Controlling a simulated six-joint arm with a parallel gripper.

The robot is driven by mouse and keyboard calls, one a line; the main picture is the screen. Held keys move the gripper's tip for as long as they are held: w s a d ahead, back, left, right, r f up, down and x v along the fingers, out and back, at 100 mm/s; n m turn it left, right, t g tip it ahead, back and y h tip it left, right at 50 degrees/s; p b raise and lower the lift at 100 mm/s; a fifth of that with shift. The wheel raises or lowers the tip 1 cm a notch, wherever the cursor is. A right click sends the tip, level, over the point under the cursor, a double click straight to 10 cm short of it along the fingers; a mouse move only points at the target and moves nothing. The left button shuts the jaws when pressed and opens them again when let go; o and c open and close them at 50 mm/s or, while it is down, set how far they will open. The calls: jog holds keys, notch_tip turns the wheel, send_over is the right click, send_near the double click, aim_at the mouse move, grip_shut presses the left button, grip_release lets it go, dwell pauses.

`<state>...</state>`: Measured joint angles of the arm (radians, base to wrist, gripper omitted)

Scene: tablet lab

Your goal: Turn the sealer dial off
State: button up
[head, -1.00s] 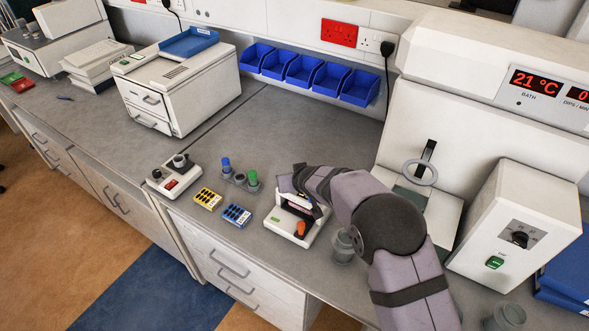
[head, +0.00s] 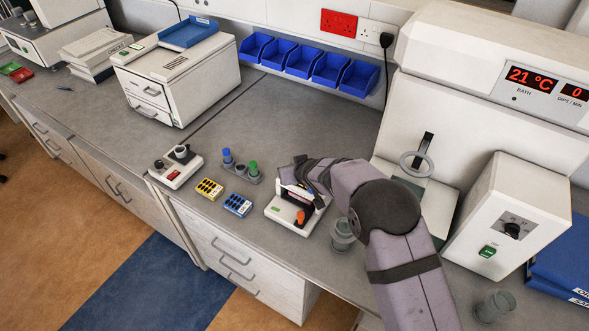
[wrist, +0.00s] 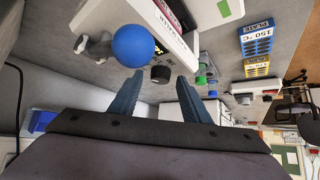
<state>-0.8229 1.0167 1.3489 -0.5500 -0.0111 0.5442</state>
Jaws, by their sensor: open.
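The sealer (head: 280,214) is a small white box on the bench, with a green patch, an orange part and a dark slot. In the head view my gripper (head: 312,183) is over the sealer's back part; this dial is hidden there.
A beaker (head: 342,236) stands close right of the sealer, beside my arm. Yellow (head: 208,189) and blue (head: 237,205) blocks and a tube rack (head: 240,174) lie to the left. A white unit with its own black dial (head: 512,230) stands right.

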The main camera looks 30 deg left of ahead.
jog(key=shift+d+r, duration=0.1)
jog(key=shift+r, duration=0.05)
jog(key=shift+b+v, duration=0.8)
jog(key=shift+v, duration=0.1)
jog(key=shift+b+v, duration=0.4)
jog(key=shift+v, duration=2.25)
